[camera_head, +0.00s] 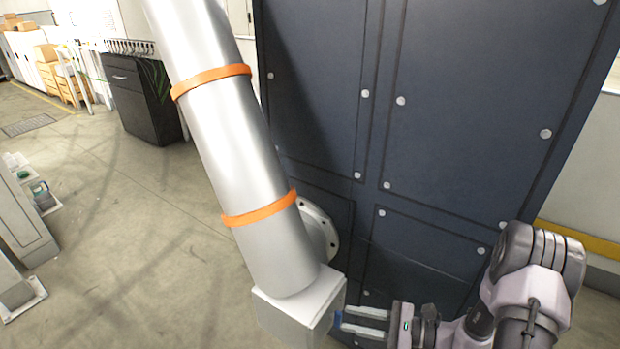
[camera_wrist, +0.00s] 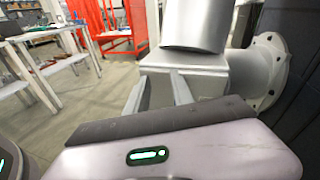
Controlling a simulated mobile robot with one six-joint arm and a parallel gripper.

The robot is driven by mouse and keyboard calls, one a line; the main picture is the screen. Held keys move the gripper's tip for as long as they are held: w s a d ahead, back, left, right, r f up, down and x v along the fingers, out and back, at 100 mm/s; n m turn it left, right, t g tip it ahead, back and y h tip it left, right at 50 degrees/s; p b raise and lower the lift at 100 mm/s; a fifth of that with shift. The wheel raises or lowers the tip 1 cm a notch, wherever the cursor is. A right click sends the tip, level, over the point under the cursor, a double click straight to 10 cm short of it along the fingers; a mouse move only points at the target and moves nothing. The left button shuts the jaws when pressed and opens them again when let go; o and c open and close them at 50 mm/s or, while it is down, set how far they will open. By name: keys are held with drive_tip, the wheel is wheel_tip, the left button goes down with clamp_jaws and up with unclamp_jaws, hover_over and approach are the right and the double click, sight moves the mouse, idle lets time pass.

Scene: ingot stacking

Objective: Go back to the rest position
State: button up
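My gripper (camera_head: 345,319) is low in the head view, right of the centre. Its two fingers point left and stand apart with a gap between them. It also shows in the wrist view (camera_wrist: 160,82), where nothing is seen between the fingers. The fingertips are close to the side of a light grey box (camera_head: 290,318) at the foot of a thick metal pipe (camera_head: 232,140). I cannot tell whether they touch it. No ingots are in view.
The pipe has orange bands and a round flange (camera_head: 320,232) beside a tall dark panelled cabinet (camera_head: 330,90). In the wrist view, white tables (camera_wrist: 62,62) and red frames (camera_wrist: 92,18) stand farther back. Open floor (camera_head: 120,230) lies left of the pipe.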

drive_tip(key=s+a+r+n+g+h, duration=0.3)
drive_tip(key=s+r+n, duration=0.15)
drive_tip(key=r, duration=0.35)
drive_tip(key=s+a+r+n+g+h, duration=0.3)
drive_tip(key=s+r+n+g, duration=0.15)
drive_tip(key=r, duration=0.25)
drive_tip(key=s+d+r+n+t+h, duration=0.3)
drive_tip(key=s+r+n+t+h, duration=0.3)
drive_tip(key=r, duration=0.4)
drive_tip(key=s+t+h, duration=0.1)
drive_tip(key=s, duration=0.1)
drive_tip(key=shift+s+d+r+n+h, duration=0.15)
drive_tip(key=shift+s+r+n+h, duration=0.15)
drive_tip(key=shift+r+n, duration=0.1)
